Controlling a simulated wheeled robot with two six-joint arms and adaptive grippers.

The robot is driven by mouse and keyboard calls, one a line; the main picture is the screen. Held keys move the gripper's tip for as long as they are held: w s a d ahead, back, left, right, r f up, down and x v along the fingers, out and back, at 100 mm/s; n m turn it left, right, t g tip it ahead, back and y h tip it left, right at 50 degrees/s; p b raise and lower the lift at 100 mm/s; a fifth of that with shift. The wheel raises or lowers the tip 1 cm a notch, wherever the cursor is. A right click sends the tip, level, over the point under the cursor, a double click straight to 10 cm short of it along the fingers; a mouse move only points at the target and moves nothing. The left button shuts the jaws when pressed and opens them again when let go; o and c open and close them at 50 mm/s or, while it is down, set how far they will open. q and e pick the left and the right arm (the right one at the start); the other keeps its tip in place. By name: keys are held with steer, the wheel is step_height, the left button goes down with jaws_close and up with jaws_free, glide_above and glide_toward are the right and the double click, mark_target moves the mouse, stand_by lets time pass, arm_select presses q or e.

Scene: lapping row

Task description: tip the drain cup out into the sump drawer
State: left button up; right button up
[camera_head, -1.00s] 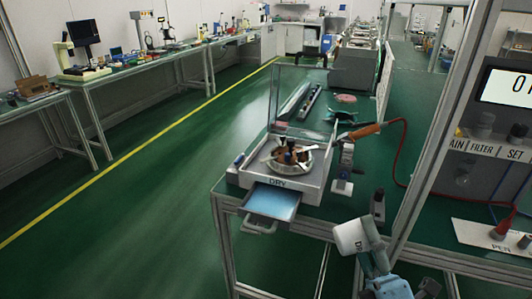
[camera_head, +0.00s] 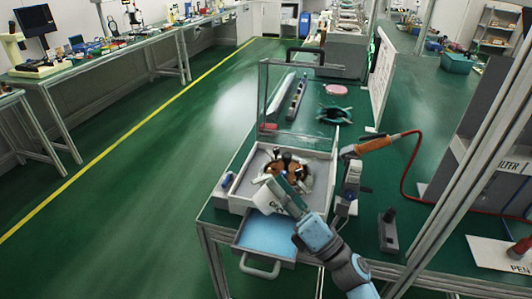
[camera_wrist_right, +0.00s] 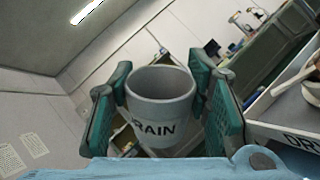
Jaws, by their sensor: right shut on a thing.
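The grey-white drain cup (camera_head: 266,201) is held in my right gripper (camera_head: 286,192), just above the back edge of the open sump drawer (camera_head: 262,237). The cup looks tilted in the head view. In the right wrist view, the cup (camera_wrist_right: 160,108) sits between the two green finger pads, its mouth visible and "RAIN" readable on its side. No liquid can be made out in it. The drawer is pulled out at the front of the dry box, with a blue inside and a grey handle. My left gripper is not in view.
The white box (camera_head: 240,188) with a raised clear lid (camera_head: 298,105) holds a round brown-and-metal part. An orange-handled tool (camera_head: 378,144) on a red hose lies to the right. A grey block with a black knob (camera_head: 389,235) stands on the green bench.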

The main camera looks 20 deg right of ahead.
arm_select(q)
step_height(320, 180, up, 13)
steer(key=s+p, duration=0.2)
steer(key=p, duration=0.9)
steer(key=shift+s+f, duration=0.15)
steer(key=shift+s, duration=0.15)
arm_select(e)
steer(key=w+a+r+n+g, duration=0.3)
steer(key=n+g, duration=0.4)
steer(key=n, duration=0.6)
steer(key=shift+w+a+r+g+y, duration=0.35)
steer(key=shift+w+r, duration=0.2)
steer(key=shift+r, duration=0.3)
steer(key=shift+d, duration=0.15)
